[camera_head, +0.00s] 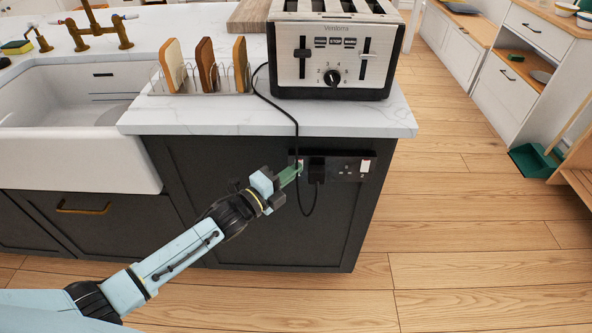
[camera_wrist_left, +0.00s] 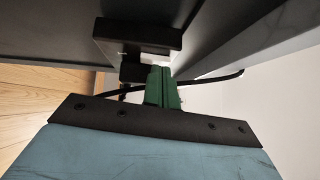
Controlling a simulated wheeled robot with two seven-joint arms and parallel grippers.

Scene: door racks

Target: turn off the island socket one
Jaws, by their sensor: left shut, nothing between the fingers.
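The island socket (camera_head: 340,168) is a black double plate on the dark end panel of the island, with a white switch near each end. A black plug (camera_head: 316,170) sits in its left half, and a cable runs from it up toward the toaster. My left gripper (camera_head: 297,169) is shut and empty, its green fingertips at the left end of the plate, by the left switch. In the left wrist view the green fingers (camera_wrist_left: 163,86) are together just in front of the plate (camera_wrist_left: 138,36). I cannot tell whether they touch the switch. My right gripper is not in view.
A silver toaster (camera_head: 333,50) stands on the white worktop (camera_head: 215,118) above the socket. A toast rack (camera_head: 205,75) stands left of it, beside a white sink (camera_head: 80,110). The black cable (camera_head: 277,108) hangs over the worktop edge.

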